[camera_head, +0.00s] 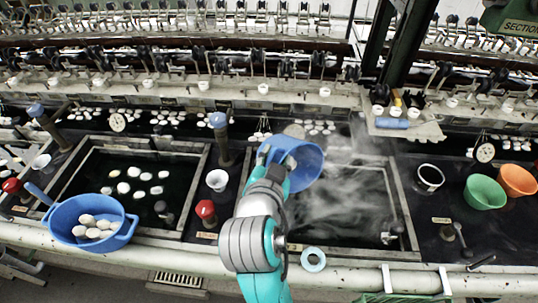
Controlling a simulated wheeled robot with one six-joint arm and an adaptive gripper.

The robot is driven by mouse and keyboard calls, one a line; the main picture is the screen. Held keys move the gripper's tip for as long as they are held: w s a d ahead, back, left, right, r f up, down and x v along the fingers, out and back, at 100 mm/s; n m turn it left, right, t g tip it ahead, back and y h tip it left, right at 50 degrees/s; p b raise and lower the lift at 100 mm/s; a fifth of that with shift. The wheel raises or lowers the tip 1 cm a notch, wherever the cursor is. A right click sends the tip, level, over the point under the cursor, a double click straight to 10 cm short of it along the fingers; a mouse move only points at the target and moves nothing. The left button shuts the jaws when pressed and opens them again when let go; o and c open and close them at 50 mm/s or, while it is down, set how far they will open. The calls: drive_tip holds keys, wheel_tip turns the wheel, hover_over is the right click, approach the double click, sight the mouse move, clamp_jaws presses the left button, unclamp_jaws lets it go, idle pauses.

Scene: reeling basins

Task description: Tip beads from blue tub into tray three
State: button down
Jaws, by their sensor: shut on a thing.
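A blue tub (305,165) is held by my gripper (275,158), which is shut on its near left side. The tub is tilted, with its open mouth turned partly to the upper right. It hangs over the left part of the right-hand basin (402,205), where steam rises. The tub's contents are hidden, and I cannot see beads. A second blue tub (62,232) at the left front holds several whitish cocoons (92,226).
A left basin (190,165) has floating cocoons (135,172). Red-topped post (206,212), white cup (217,180) and blue-topped post (219,120) stand between the basins. Tape ring (313,259) lies in front. Green bowl (484,192) and orange bowl (517,180) are at right.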

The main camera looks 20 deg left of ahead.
drive_tip(key=s+d+r+m+t+y, duration=0.1)
drive_tip(key=s+d+m+t+y, duration=0.1)
drive_tip(key=d, duration=0.5)
drive_tip(key=shift+s+m+t, duration=0.7)
drive_tip(key=shift+s+m, duration=0.05)
drive_tip(key=shift+m, duration=0.25)
drive_tip(key=shift+w, duration=0.1)
idle(0.9)
drive_tip(key=w+a+n+g, duration=0.1)
drive_tip(key=a, duration=0.1)
drive_tip(key=w+a+n+g+h, duration=0.1)
drive_tip(key=a, duration=0.1)
drive_tip(key=w+a+f+n+h, duration=0.1)
drive_tip(key=a, duration=0.1)
drive_tip(key=shift+g, duration=0.4)
drive_tip(key=shift+w+a+n+g, duration=0.1)
drive_tip(key=shift+a+n+g, duration=0.3)
drive_tip(key=shift+a+n, duration=0.25)
drive_tip(key=w+a+f+n+g+h, duration=0.4)
drive_tip(key=a+f+n+g+h, duration=0.1)
drive_tip(key=a+h, duration=0.4)
drive_tip(key=shift+w+a+f+n+g, duration=0.15)
drive_tip(key=shift+f+n+g, duration=0.25)
drive_tip(key=shift+n, duration=0.85)
